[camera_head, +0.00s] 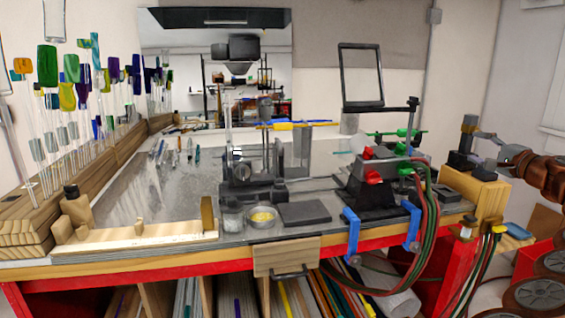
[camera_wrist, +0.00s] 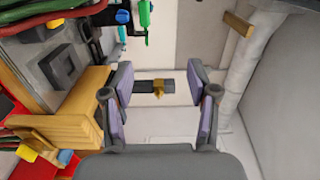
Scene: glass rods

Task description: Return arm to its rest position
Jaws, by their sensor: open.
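My gripper (camera_head: 484,148) is at the far right in the head view, beside a small black and gold piece near the wooden block (camera_head: 488,190). The copper-brown part of my arm is behind it. In the wrist view my gripper (camera_wrist: 160,88) has two dark fingers with purple-grey pads, spread apart. Nothing is clearly held between them. A dark bar with a gold middle (camera_wrist: 158,90) shows in the gap; whether it lies between or beyond the fingers, I cannot tell. The wooden block (camera_wrist: 70,105) is left of the fingers in the wrist view.
The workbench (camera_head: 180,205) carries a burner-like device (camera_head: 250,170), a metal bowl (camera_head: 262,217) and a dark pad (camera_head: 305,212). A black stand with red and green clamps (camera_head: 375,165) has hoses near the arm. Coloured glass rods (camera_head: 72,68) stand at the left.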

